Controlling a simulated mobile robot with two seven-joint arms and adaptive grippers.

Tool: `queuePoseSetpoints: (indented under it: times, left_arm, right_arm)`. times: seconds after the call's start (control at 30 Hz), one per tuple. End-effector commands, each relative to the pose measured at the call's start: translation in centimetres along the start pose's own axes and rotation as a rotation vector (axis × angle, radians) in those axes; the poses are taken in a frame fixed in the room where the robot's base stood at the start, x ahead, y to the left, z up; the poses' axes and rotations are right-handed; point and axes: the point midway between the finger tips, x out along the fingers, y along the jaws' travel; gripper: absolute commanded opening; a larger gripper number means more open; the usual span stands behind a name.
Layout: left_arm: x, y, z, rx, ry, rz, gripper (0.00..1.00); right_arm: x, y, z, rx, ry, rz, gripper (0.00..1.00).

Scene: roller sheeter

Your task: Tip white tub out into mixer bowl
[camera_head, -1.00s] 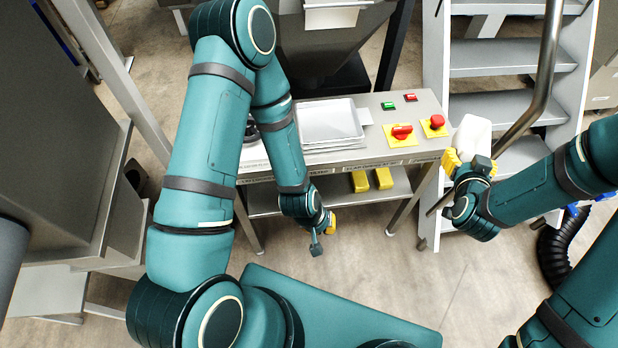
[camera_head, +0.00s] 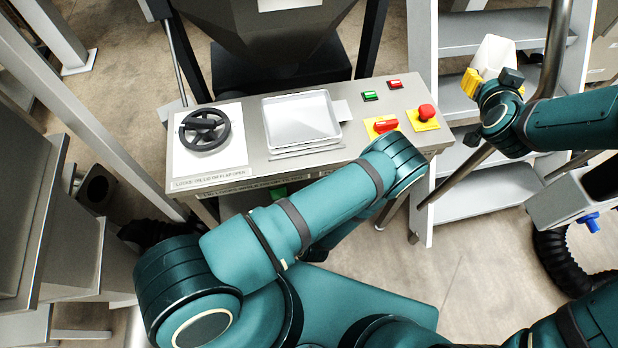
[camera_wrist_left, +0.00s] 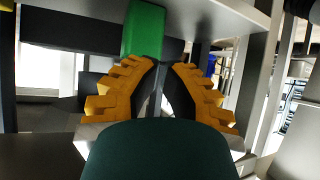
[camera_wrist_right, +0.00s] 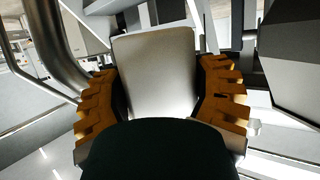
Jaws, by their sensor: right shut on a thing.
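The white tub (camera_head: 495,55) is at the upper right of the head view, in front of the steps. My right gripper (camera_head: 494,84) is shut on it, with yellow fingers on both sides. In the right wrist view the tub (camera_wrist_right: 157,72) fills the gap between the fingers; its contents are not visible. My left gripper is hidden behind my left arm in the head view. In the left wrist view its fingers (camera_wrist_left: 165,68) are close together with a narrow gap, below a green block (camera_wrist_left: 143,30). I cannot identify a mixer bowl in any view.
A steel table (camera_head: 250,122) carries a black handwheel (camera_head: 204,128), a pale tray (camera_head: 300,118) and red and green buttons. A steel hopper (camera_head: 270,35) stands behind it. Grey steps (camera_head: 490,190) rise at the right, with a handrail close to the tub.

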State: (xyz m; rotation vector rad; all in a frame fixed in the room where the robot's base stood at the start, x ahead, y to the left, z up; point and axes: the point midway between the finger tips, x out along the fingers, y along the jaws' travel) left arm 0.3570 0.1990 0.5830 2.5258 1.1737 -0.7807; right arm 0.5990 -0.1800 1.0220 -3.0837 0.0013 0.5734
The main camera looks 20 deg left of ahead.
Motion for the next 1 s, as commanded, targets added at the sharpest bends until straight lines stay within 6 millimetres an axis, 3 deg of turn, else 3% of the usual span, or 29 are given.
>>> queuePoseSetpoints:
  times: [0.17, 0.7, 0.8, 1.0]
  left_arm:
    - [1.7, 0.0, -1.2, -0.004, 0.004, -0.002, 0.00]
    - [9.9, 0.0, -6.7, -0.002, 0.000, -0.001, 0.00]
    - [10.5, 0.0, -5.6, 0.000, -0.001, -0.001, 0.00]
    - [10.6, 0.0, -5.2, -0.001, -0.002, -0.001, 0.00]
  right_arm:
    - [0.1, 0.0, 0.1, 0.000, 0.001, 0.000, 0.23]
    - [0.4, 0.0, 1.1, 0.000, 0.001, 0.000, 0.23]
    - [0.7, 0.0, 1.8, 0.000, 0.001, 0.000, 0.23]
    - [0.8, 0.0, 2.2, 0.000, 0.001, 0.000, 0.23]
